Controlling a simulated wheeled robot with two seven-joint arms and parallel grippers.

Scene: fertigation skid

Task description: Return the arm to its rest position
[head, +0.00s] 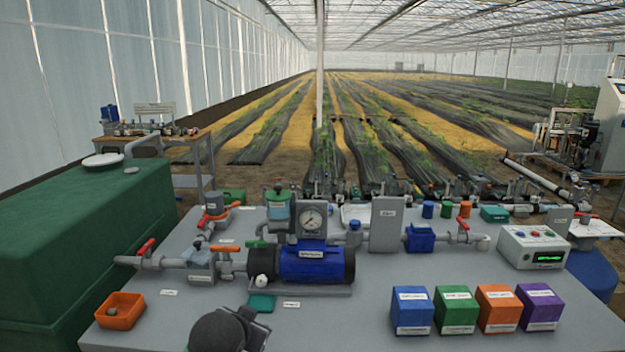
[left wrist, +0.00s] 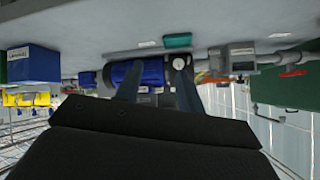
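My left arm shows at the bottom edge of the head view as a dark rounded wrist part, over the front of the grey skid table (head: 375,270). In the left wrist view, which looks upside down, my left gripper (left wrist: 157,82) has its two fingers apart. No object is held between them. The blue pump (left wrist: 150,73) shows behind the fingers; it also shows in the head view (head: 316,264), beyond the arm. My right arm and gripper are in neither view.
An orange bin (head: 120,311) sits at the table's front left. Blue (head: 412,310), green (head: 456,310), orange (head: 498,307) and purple (head: 540,306) boxes stand front right. A control box (head: 533,247) is behind them. Pipes with red-handled valves cross the table. A green tank (head: 60,250) stands left.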

